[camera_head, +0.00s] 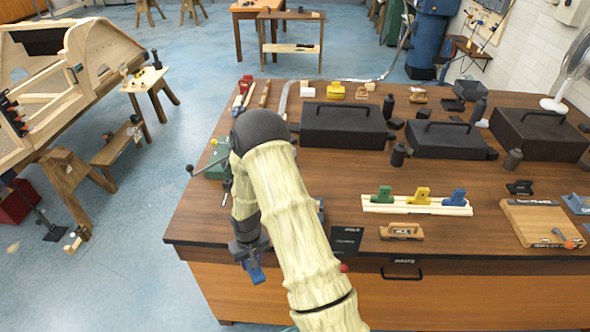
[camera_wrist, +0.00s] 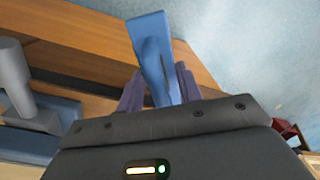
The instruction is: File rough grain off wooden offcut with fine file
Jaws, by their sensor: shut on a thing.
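My gripper (camera_head: 250,262) hangs at the left front corner of the large workbench, just off its edge. It is shut on a blue tool (camera_head: 257,274). In the wrist view the blue tool (camera_wrist: 153,58) stands up between the dark fingers (camera_wrist: 158,90), with a flat, wide upper part. I cannot tell whether it is the fine file. A light wooden strip (camera_head: 376,206) lies at the bench's front with green, yellow and blue pieces on it. I cannot tell which wooden piece is the offcut.
The workbench (camera_head: 190,215) carries dark toolboxes (camera_head: 345,125), a wooden plane-like tool (camera_head: 402,231) and a wooden board (camera_head: 535,218) at right. A green device (camera_head: 218,158) sits behind my arm at the left edge. Blue floor (camera_head: 135,240) lies open left of the bench. My arm hides some of the benchtop.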

